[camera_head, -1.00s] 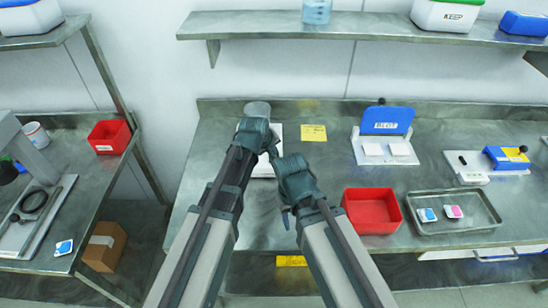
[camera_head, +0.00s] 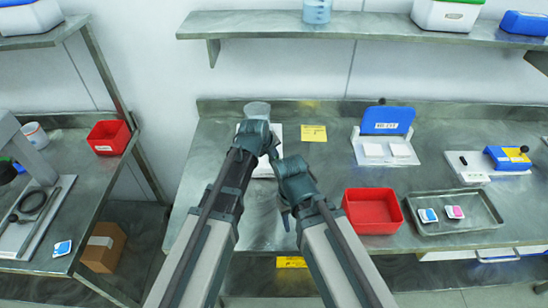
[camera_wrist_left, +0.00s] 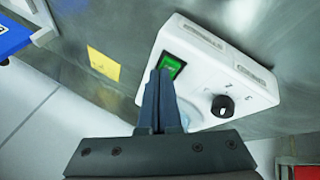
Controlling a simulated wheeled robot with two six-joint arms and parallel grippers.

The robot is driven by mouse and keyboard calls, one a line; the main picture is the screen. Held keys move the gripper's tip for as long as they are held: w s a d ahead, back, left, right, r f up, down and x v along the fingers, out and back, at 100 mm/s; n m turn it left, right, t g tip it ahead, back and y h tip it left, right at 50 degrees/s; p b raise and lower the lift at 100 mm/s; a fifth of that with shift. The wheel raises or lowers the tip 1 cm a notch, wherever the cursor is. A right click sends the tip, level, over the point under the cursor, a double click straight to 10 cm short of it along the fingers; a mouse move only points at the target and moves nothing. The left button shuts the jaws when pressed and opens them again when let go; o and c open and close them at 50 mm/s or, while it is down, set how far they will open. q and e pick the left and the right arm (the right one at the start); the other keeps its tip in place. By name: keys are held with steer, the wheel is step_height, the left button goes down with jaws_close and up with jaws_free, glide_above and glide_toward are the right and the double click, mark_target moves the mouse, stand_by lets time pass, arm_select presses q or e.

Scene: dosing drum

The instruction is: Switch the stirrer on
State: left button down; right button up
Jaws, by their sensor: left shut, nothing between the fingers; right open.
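The stirrer is a white unit (camera_wrist_left: 215,75) with a green rocker switch (camera_wrist_left: 172,66), a black knob (camera_wrist_left: 222,106) and printed labels. In the head view the stirrer (camera_head: 264,170) stands on the bench, mostly hidden behind my left gripper (camera_head: 272,155). In the left wrist view my left gripper (camera_wrist_left: 162,74) is shut and empty, its fingertips at the near edge of the green switch. I cannot tell whether they press on it. My right gripper (camera_head: 286,217) is open and empty, low in front of the stirrer.
A clear vessel (camera_head: 257,109) stands behind my left gripper. A yellow note (camera_head: 313,133) lies right of the stirrer. A red bin (camera_head: 372,211), a metal tray (camera_head: 477,225) and a blue-lidded device (camera_head: 388,120) are further right. The bench between them has free room.

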arm_select(q)
steer(key=shift+w+r+p, duration=0.2)
steer(key=shift+r+p, duration=0.55)
steer(key=shift+r, duration=0.05)
arm_select(e)
steer(key=shift+r, duration=0.8)
arm_select(q)
steer(key=shift+r, duration=0.1)
arm_select(e)
steer(key=shift+r, duration=0.1)
arm_select(q)
steer(key=r+p, duration=0.2)
steer(key=w+r+p, duration=0.1)
steer(key=r+p, duration=0.1)
steer(key=p, duration=0.1)
steer(key=shift+w+r, duration=0.15)
steer(key=shift+r, duration=0.2)
arm_select(e)
step_height(320, 180, up, 5)
steer(key=shift+f, duration=0.2)
arm_select(q)
steer(key=shift+f, duration=0.1)
